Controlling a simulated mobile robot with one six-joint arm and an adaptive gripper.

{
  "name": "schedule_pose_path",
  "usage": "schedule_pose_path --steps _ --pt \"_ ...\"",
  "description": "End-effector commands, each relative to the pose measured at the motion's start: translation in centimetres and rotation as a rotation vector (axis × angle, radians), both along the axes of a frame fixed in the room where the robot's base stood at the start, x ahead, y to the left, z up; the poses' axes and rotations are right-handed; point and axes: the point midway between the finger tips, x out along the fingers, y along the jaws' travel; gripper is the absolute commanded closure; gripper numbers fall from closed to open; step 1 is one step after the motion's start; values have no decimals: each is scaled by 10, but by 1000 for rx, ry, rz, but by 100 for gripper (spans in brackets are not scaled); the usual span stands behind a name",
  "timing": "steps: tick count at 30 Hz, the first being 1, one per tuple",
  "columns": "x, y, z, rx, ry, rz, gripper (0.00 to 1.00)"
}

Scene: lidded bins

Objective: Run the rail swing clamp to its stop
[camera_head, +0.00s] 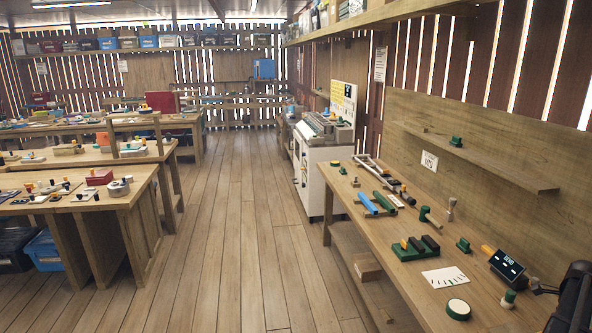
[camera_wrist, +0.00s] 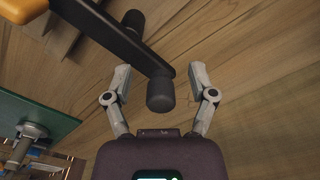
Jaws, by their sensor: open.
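In the wrist view a dark swing arm (camera_wrist: 112,37) slants from the upper left to the centre. I take it for part of the rail swing clamp. A dark round knob (camera_wrist: 160,96) sits at its near end. My gripper (camera_wrist: 159,70) is open, with one finger on each side of this knob and a visible gap on both sides. A second dark cylinder (camera_wrist: 134,21) shows beside the arm. An orange part (camera_wrist: 35,12) is at the upper left corner. I cannot make out the clamp or my fingers surely in the head view.
A green-topped part with a metal fitting (camera_wrist: 32,130) lies left of my gripper. The long wooden bench (camera_head: 410,285) holds a green block with dark bars (camera_head: 415,249), a white card (camera_head: 445,277) and a green round piece (camera_head: 458,308). The plank floor (camera_head: 235,235) is clear.

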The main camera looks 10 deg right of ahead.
Motion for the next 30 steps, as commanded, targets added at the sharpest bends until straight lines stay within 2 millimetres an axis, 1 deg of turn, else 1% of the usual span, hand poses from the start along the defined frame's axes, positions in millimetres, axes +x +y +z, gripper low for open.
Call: schedule_pose_path --steps 1,5,8,12,14,18,20,21,23,24,26,27,29,30 --pt "8 12 0 0 0 28 27" --pt "30 41 0 0 0 117 27" --pt "50 71 0 0 0 206 27" --pt "78 118 0 0 0 344 27" --pt "90 139 0 0 0 406 27" --pt "113 188 0 0 0 552 27" --pt "122 210 0 0 0 614 27" --pt "128 224 0 0 0 656 27" --pt "135 246 0 0 0 718 27" --pt "140 260 0 0 0 759 27" --pt "146 282 0 0 0 821 27" --pt "150 296 0 0 0 864 27" --pt "154 318 0 0 0 926 27" --pt "157 332 0 0 0 967 27"
